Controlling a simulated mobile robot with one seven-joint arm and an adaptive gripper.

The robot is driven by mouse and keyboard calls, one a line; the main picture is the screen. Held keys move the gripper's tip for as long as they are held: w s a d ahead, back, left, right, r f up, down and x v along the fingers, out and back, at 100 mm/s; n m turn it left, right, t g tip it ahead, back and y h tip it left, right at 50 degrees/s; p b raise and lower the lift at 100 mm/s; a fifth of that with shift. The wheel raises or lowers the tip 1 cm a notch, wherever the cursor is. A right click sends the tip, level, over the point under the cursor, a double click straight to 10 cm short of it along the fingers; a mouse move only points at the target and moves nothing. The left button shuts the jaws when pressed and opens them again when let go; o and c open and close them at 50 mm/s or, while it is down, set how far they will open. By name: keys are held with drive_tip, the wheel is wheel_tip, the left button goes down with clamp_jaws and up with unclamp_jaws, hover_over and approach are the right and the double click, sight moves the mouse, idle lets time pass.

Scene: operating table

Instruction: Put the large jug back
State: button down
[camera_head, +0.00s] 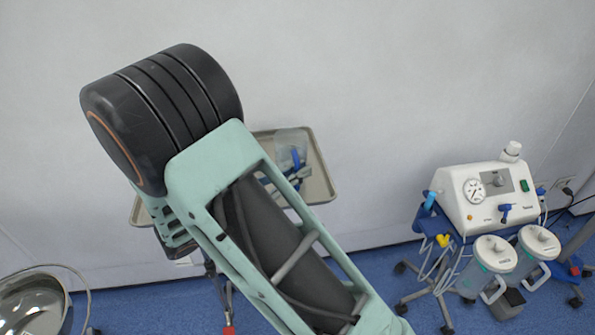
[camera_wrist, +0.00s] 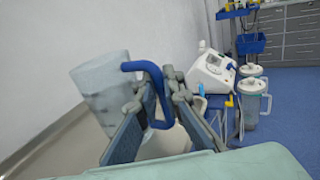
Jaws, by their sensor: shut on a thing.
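The large jug (camera_wrist: 98,88) is translucent with a blue handle (camera_wrist: 143,66). In the wrist view my gripper (camera_wrist: 160,88) is shut on the blue handle, with the jug body to the left of the fingers. In the head view the jug (camera_head: 291,139) shows small behind my arm, over the beige tray (camera_head: 322,180), with the gripper fingers (camera_head: 293,178) beside it. My arm hides much of the tray's left side. I cannot tell whether the jug's base touches the tray.
A white suction machine (camera_head: 487,194) on a wheeled stand, with two lidded canisters (camera_head: 490,262), stands to the right. A steel basin (camera_head: 32,303) is at the lower left. A grey wall (camera_head: 400,80) is close behind the tray. Drawers (camera_wrist: 290,35) show far right in the wrist view.

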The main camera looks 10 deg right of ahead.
drive_tip(key=shift+f, duration=0.1)
drive_tip(key=c, duration=2.1)
unclamp_jaws()
drive_tip(key=shift+a, duration=0.2)
drive_tip(key=b+v, duration=0.1)
drive_tip(key=v, duration=1)
drive_tip(key=shift+s+a, duration=0.3)
drive_tip(key=shift+w, duration=0.1)
